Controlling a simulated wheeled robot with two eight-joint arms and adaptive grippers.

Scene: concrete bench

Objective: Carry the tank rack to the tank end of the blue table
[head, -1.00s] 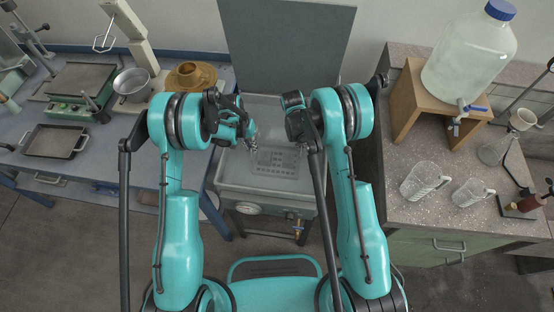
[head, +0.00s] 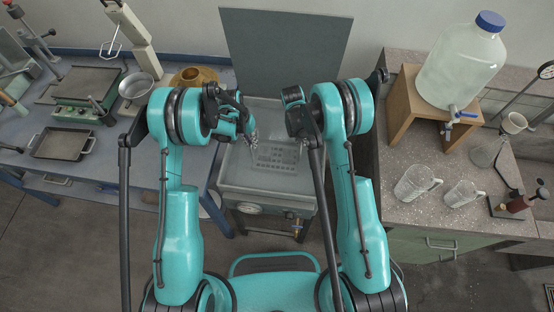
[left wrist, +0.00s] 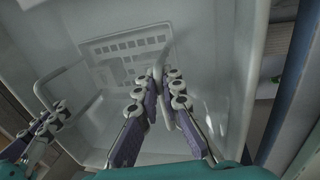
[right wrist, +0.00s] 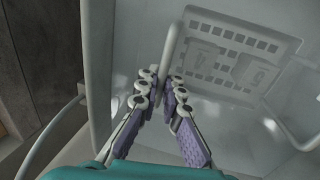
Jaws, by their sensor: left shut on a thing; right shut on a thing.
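The tank rack (head: 278,158) is a pale perforated plate with upright wire handles, within the opening of the grey tank (head: 270,182). Its plate also shows in the left wrist view (left wrist: 125,45) and the right wrist view (right wrist: 240,50). My left gripper (head: 250,136) is shut on one handle, seen in its wrist view (left wrist: 155,78). My right gripper (head: 303,138) is shut on the other handle, seen in its wrist view (right wrist: 167,78). I cannot tell how far the rack is off the tank floor. The blue table (head: 110,168) stands left of the tank.
The tank's lid (head: 286,45) stands open behind. A brass vessel (head: 192,78) and a steel pot (head: 137,86) occupy the table's tank end. Left of them are a tray (head: 63,143) and a hotplate (head: 82,112). Glass jugs (head: 416,182) stand on the right counter.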

